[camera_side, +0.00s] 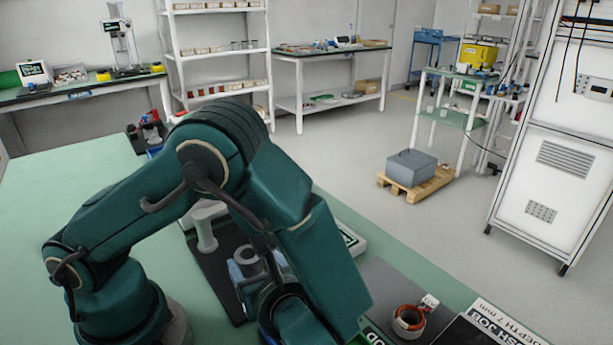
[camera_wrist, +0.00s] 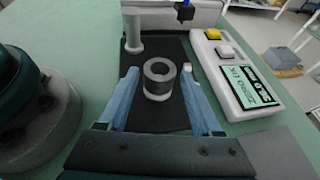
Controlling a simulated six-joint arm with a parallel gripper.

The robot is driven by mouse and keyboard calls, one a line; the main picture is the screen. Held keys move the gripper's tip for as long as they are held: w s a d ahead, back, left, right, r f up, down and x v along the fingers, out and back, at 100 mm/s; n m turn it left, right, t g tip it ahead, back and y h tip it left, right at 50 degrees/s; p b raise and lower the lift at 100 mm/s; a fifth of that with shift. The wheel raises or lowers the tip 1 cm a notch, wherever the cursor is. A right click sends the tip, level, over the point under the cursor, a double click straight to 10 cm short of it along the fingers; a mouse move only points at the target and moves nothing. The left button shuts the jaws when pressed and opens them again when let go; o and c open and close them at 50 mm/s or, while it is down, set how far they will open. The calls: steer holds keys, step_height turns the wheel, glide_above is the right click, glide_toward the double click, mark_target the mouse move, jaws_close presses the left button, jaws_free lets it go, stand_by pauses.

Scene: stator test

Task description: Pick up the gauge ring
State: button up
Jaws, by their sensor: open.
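A dark grey ring with a round central hole, which looks like the gauge ring (camera_wrist: 158,88), sits on a small white base on a black plate (camera_wrist: 170,124) in the wrist view. My gripper (camera_wrist: 159,75) is open, with one blue finger to the left and one to the right of the ring. Gaps show between the fingers and the ring. In the side view my arm partly covers the plate, and the gripper (camera_side: 250,270) shows there only in part, near the grey ring (camera_side: 246,255).
A grey post (camera_wrist: 133,35) stands behind the ring. A tester with a screen (camera_wrist: 247,88) and buttons lies to the right. A copper-wound stator (camera_side: 409,320) with a tag rests on a dark pad at the front right. The green bench (camera_side: 60,195) is clear at left.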

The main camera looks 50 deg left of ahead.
mark_target(246, 253)
steer(key=shift+a+f, duration=0.1)
steer(key=shift+f, duration=0.25)
steer(key=shift+x, duration=2.45)
steer(key=shift+c, duration=0.3)
jaws_close()
